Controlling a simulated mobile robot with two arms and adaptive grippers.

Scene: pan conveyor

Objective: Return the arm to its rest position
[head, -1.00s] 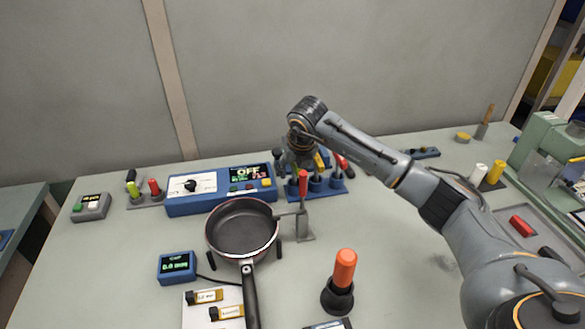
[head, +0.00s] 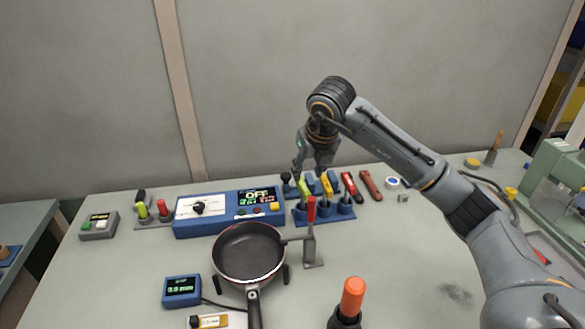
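My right arm reaches in from the right. My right gripper (head: 309,172) points down just above the blue tool rack (head: 325,215) at the back of the table. Its fingers look apart, with nothing seen held between them. A yellow-green handled tool (head: 305,188) stands in the rack just below the fingertips, and a yellow-handled tool (head: 326,184) and a red-handled tool (head: 349,186) stand beside it. My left gripper is not in view.
A black pan (head: 249,252) sits left of a red-handled clamp (head: 311,210). Behind it is a blue control box (head: 230,213) reading OFF. An orange-topped tool (head: 352,296) stands at the front. The table's right middle is fairly clear.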

